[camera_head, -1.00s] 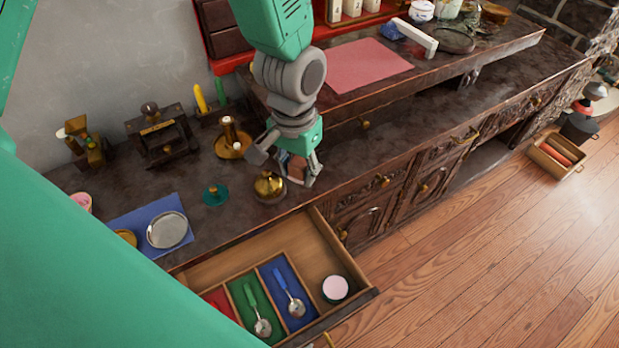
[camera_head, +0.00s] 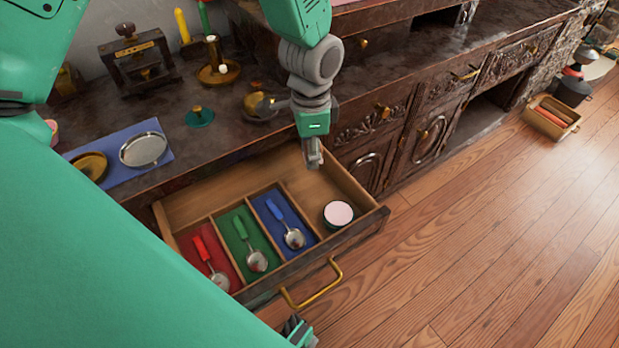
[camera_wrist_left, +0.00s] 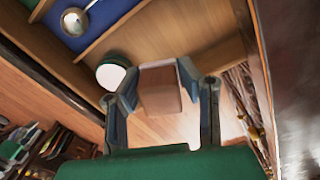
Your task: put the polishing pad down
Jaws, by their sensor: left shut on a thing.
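My left gripper (camera_head: 314,162) hangs above the bare wooden right-hand compartment of the open drawer (camera_head: 185,203). In the left wrist view its fingers (camera_wrist_left: 165,92) are shut on the polishing pad (camera_wrist_left: 160,90), a small block with a brown top and a paler pinkish face. The pad is mostly hidden behind the fingers in the head view. A round tin (camera_head: 338,214) with a pale pink top stands in the same compartment, nearer the front; it also shows in the left wrist view (camera_wrist_left: 111,75). My right gripper is not clearly seen.
Red, green and blue compartments hold a red-handled spoon (camera_head: 211,262), a green-handled spoon (camera_head: 248,245) and a blue-handled spoon (camera_head: 284,225). A brass pot (camera_head: 257,104) stands on the counter behind. Bare drawer floor lies behind the tin. The drawer handle (camera_head: 312,288) sticks out in front.

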